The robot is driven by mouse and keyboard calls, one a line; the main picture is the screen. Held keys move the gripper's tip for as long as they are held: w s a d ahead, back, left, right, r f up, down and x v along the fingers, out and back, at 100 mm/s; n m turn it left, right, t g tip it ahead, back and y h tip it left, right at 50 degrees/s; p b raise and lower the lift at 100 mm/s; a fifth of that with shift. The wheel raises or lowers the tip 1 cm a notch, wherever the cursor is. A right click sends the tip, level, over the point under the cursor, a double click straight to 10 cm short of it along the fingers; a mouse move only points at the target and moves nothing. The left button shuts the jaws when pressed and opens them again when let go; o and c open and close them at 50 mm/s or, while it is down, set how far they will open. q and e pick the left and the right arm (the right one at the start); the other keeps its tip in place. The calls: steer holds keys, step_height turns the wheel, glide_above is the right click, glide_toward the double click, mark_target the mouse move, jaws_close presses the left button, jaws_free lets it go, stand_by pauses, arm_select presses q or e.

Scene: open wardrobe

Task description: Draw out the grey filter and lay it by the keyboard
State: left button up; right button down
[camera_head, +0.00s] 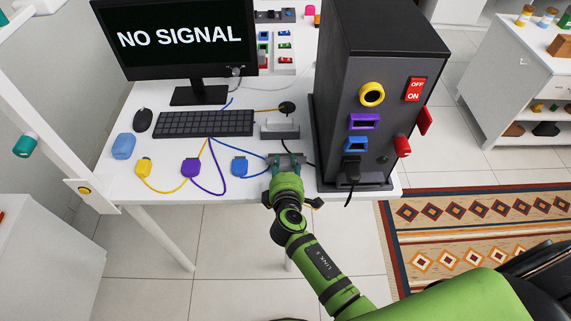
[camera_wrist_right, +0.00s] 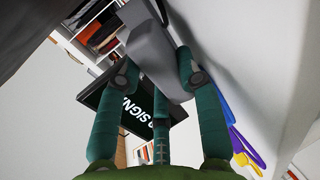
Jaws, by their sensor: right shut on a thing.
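My right gripper (camera_head: 287,166) is low over the front of the white desk (camera_head: 225,182), left of the dark computer tower (camera_head: 330,110). Its green fingers (camera_wrist_right: 157,82) are shut on the grey filter (camera_wrist_right: 152,45), which shows large and tilted between them in the wrist view. In the head view the filter (camera_head: 296,159) is small and partly hidden by the gripper. I cannot tell whether it touches the desk. The black keyboard (camera_head: 205,124) lies further back to the left, apart from the filter. My left gripper is out of view.
Yellow (camera_head: 144,168), purple (camera_head: 191,168) and blue (camera_head: 239,166) cable plugs lie in front of the keyboard. A pale block (camera_head: 280,129) with a black plug stands right of it.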

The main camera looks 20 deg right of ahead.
steer(key=c, duration=0.7)
jaws_free()
steer(key=shift+c, duration=0.2)
steer(key=shift+f, duration=0.1)
steer(key=o, duration=0.3)
steer(key=shift+s+f, duration=0.1)
steer(key=shift+s+f, duration=0.1)
steer(key=shift+f, duration=0.05)
